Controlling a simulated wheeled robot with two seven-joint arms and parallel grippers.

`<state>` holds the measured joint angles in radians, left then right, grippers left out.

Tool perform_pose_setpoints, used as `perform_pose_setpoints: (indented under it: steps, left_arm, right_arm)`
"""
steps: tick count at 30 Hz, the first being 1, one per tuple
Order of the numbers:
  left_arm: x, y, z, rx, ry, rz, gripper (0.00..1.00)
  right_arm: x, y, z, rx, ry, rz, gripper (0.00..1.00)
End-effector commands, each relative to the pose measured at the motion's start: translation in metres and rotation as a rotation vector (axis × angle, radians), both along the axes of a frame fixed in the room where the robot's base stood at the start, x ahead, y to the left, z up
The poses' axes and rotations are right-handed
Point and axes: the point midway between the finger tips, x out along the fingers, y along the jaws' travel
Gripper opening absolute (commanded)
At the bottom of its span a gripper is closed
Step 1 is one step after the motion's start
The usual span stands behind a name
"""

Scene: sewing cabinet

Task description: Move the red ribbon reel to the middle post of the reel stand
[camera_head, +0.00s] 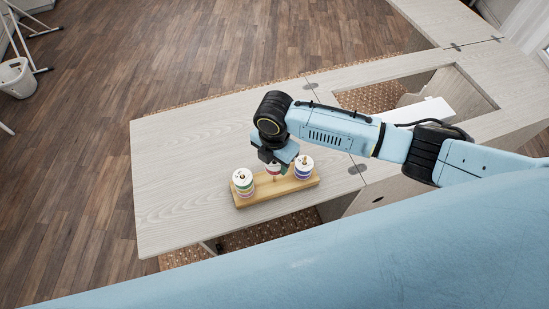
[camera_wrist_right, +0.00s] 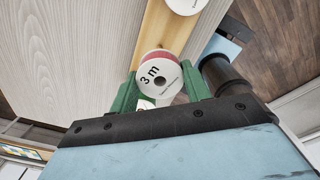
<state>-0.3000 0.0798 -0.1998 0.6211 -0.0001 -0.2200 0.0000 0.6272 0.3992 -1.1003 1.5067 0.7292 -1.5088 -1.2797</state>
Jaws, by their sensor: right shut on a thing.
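The red ribbon reel (camera_wrist_right: 160,74) shows in the right wrist view with a white face marked "3 m" and a red rim. My right gripper (camera_wrist_right: 159,93) has its green fingers on both sides of it and is shut on it. In the head view the right gripper (camera_head: 274,163) is over the middle of the wooden reel stand (camera_head: 281,187), with the reel's edge just showing below it. A bit of the middle post shows under the reel. Whether the reel is around the post or above it, I cannot tell. My left gripper is not in view.
A stack of reels with green on the left post (camera_head: 243,183) and a stack with purple on the right post (camera_head: 303,167) stand close on either side of my gripper. The light wooden cabinet top (camera_head: 190,160) is clear to the left. A white block (camera_head: 425,110) lies behind my arm.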

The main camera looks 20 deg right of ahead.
Motion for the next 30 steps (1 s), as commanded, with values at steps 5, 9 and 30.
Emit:
perform_pose_setpoints:
  steps: [5,9,30]
  left_arm:
    - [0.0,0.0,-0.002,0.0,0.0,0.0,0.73]
    - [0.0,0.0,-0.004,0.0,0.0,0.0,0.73]
    - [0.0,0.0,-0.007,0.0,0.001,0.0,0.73]
  right_arm:
    - [0.0,0.0,-0.005,0.001,-0.001,0.001,0.26]
    - [0.0,0.0,-0.009,0.0,0.0,0.001,0.26]
    - [0.0,0.0,-0.017,0.0,0.0,0.001,0.58]
